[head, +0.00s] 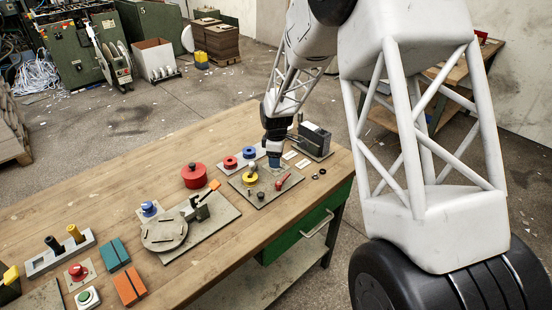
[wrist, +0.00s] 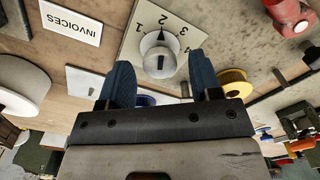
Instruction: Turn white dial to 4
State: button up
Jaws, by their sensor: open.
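The white dial (wrist: 158,62) sits on a pale square plate marked 1, 2, 3 and 4, in the wrist view. The numbers run in an arc above the dial, with 1 at the left and 4 at the right. A small black mark lies at the dial's upper edge, below the 2. My gripper (wrist: 160,64) is open, with one blue finger to each side of the dial in the picture; I cannot tell whether they touch it. In the head view my gripper (head: 273,160) is low over the board at the table's far right; I cannot make out the white dial there.
A yellow dial (head: 250,179), a red dial (head: 230,162) and a blue dial (head: 249,152) are close by. A red-handled lever (head: 281,183) is at the board's right. A dark grey box (head: 314,138) stands behind. A white INVOICES label (wrist: 71,22) lies near the dial plate.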

jog(key=shift+f, duration=0.2)
jog(key=c, duration=0.9)
jog(key=shift+c, duration=0.2)
